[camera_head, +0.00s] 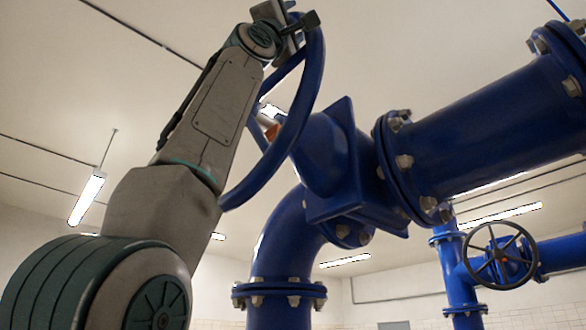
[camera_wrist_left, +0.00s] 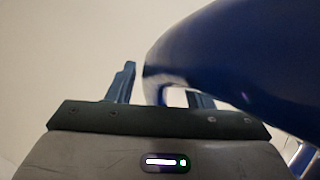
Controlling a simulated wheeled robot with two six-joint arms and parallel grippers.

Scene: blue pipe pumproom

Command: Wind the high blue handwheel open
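The high blue handwheel (camera_head: 308,88) shows in the head view as a large tilted rim in front of a blue valve body (camera_head: 330,160). My left arm covers part of the wheel. My left gripper (camera_head: 297,18) is at the top of the rim. In the left wrist view the thick blue rim (camera_wrist_left: 235,55) crosses the right side and hides part of the right finger. My left gripper's fingers (camera_wrist_left: 163,95) stand apart there, with a gap between the left finger and the rim. Whether the rim touches the right finger I cannot tell. My right gripper is not in view.
A thick blue flanged pipe (camera_head: 500,125) runs right from the valve, and another pipe (camera_head: 283,245) bends down below it. A smaller dark handwheel (camera_head: 500,256) sits lower on the far right. Ceiling lamps (camera_head: 87,197) hang behind. Open air lies left of my arm.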

